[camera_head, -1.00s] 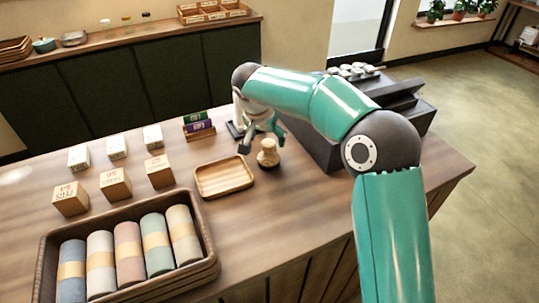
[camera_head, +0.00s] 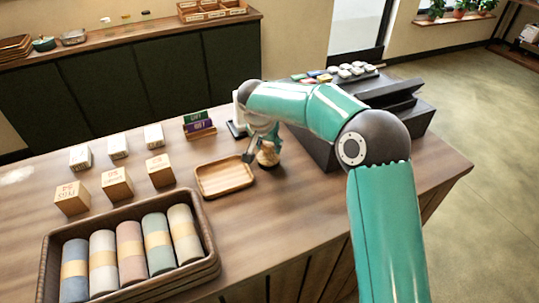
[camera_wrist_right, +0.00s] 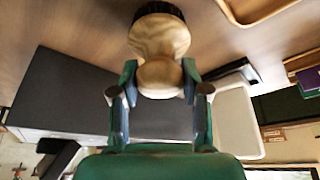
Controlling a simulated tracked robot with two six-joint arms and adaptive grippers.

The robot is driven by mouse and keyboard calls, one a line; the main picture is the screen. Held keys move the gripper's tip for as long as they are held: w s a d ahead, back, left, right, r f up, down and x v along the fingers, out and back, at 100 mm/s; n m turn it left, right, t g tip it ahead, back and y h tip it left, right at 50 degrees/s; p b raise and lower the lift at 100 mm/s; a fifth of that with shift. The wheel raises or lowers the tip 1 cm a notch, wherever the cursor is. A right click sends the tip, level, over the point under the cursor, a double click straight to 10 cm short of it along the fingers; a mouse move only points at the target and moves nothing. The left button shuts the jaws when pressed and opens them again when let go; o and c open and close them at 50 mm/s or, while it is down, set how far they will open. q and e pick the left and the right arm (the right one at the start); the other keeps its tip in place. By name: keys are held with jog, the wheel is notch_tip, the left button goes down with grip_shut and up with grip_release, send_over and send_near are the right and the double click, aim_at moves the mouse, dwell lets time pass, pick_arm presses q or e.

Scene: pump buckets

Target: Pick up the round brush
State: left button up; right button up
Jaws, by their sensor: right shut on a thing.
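The round brush (camera_head: 267,157) is a pale wooden piece with a rounded knob and a wider body. It is at the counter, just right of the small wooden tray (camera_head: 200,190). In the right wrist view the brush (camera_wrist_right: 160,38) shows dark bristles at its far end. My right gripper (camera_head: 264,147) is around its knob from above. In the right wrist view the two fingers of this gripper (camera_wrist_right: 160,78) are shut on the knob, one on each side. The fingers partly hide the brush in the head view. My left gripper is not in view.
A dark register (camera_head: 322,150) stands close on the right. Purple and green gift cards (camera_head: 199,126) stand in a holder behind the tray. Several small boxes (camera_head: 117,183) and a basket (camera_head: 212,262) of rolled cloths are on the left. The counter front of the brush is clear.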

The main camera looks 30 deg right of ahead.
jog(key=shift+r, duration=0.1)
notch_tip(320, 180, up, 9)
jog(key=shift+w+r, duration=0.1)
jog(key=shift+r, duration=0.1)
notch_tip(320, 180, up, 10)
jog(key=p, duration=0.3)
jog(key=shift+r, duration=0.2)
